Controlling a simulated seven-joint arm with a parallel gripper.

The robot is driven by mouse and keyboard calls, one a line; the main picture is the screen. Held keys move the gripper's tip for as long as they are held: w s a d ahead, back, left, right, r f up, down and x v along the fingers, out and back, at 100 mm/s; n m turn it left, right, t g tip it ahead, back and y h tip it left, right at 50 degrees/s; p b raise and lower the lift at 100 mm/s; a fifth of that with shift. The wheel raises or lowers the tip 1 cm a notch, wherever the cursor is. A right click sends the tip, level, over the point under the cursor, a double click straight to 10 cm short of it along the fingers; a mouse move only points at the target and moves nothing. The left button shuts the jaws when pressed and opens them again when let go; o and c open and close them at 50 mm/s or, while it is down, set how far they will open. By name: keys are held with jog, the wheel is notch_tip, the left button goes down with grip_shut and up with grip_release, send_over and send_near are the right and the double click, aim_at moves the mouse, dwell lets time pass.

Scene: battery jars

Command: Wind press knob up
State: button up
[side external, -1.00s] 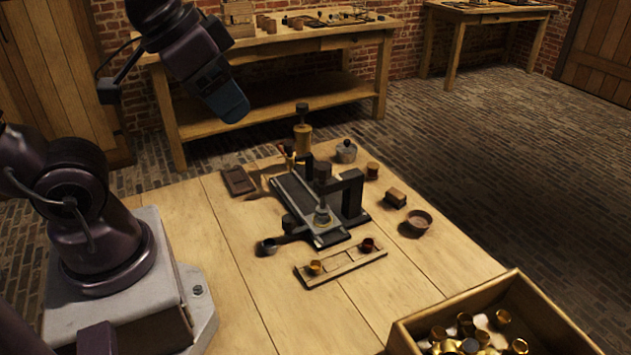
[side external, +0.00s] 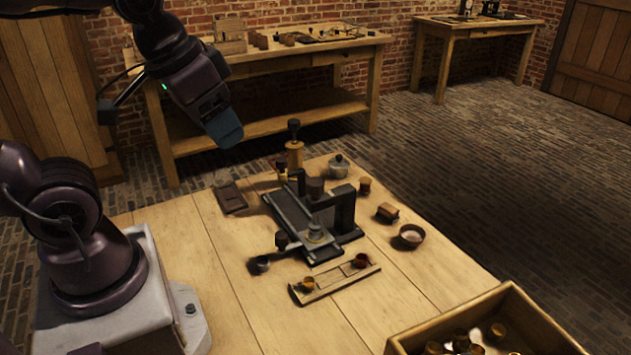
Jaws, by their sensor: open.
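A dark metal press (side external: 341,212) stands on the wooden table, with a long flat bed (side external: 290,222) running beside its upright. A dark round knob (side external: 315,186) sits at the top of the press. Another small dark knob (side external: 281,240) shows at the near left end of the bed. A pale round piece (side external: 316,234) sits under the press arm. My gripper (side external: 226,134) hangs high, up and to the left of the press, apart from everything. It is open, with blue-grey fingertips seen edge-on, and nothing shows between them.
A wooden rack (side external: 335,284) with small cups lies in front of the press. A crate (side external: 490,335) of brass pieces is at the near right. A tall brass-bodied tool (side external: 294,150), a lidded pot (side external: 338,166) and a bowl (side external: 411,236) stand around the press.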

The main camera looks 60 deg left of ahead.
jog(key=a+f+n+g+h, duration=0.3)
jog(key=a+f+n+g, duration=0.25)
jog(key=f, duration=0.35)
jog(key=n+t+h, duration=1)
jog(key=n+t, duration=0.4)
jog(key=n, duration=0.7)
send_near(315, 181)
jog(key=shift+m, duration=0.25)
jog(key=x, duration=1)
jog(key=shift+f, duration=0.15)
jog(key=c, duration=0.9)
